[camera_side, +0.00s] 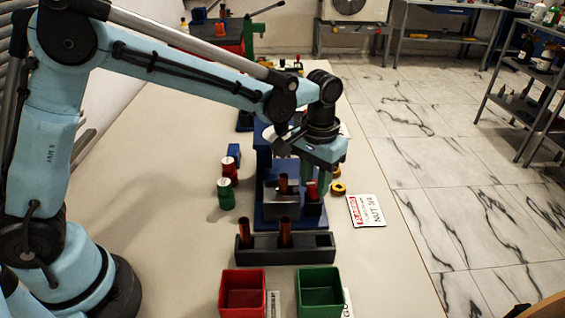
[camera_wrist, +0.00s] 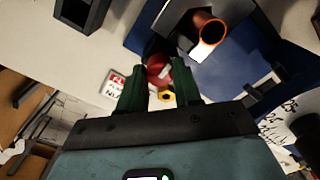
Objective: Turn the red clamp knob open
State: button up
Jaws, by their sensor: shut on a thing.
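The red clamp knob (camera_side: 313,208) sits on the right side of the grey clamp block (camera_side: 281,204) on the blue gauge rig (camera_side: 263,158). A copper tube (camera_side: 283,184) stands upright in the block. My gripper (camera_side: 317,186) points down at the knob, with its green fingers around it. In the wrist view the knob (camera_wrist: 158,68) shows between the two green fingertips (camera_wrist: 158,76), which are shut on it. The fingers hide part of the knob, so its turn angle cannot be told. The tube's open end (camera_wrist: 209,28) shows just above and right in the wrist view.
A dark rack (camera_side: 318,246) with copper tubes stands in front of the rig. A red bin (camera_side: 242,294) and a green bin (camera_side: 320,294) are nearer. Red, green and blue pieces lie left of the rig; yellow rings (camera_side: 338,188) and a label card (camera_side: 366,211) lie right.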

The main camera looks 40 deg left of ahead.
aim_at(314, 184)
jog(key=o, duration=0.8)
jog(key=shift+c, duration=0.2)
notch_tip(314, 184, up, 12)
jog(key=shift+r, duration=0.1)
jog(key=s+a+f+t, duration=0.2)
jog(key=s+a+t, duration=0.1)
jog(key=s+a, duration=0.3)
jog(key=s+a+f+t, duration=0.3)
jog(key=s+a+t, duration=0.1)
jog(key=s+a, duration=0.3)
jog(key=shift+s, duration=0.45)
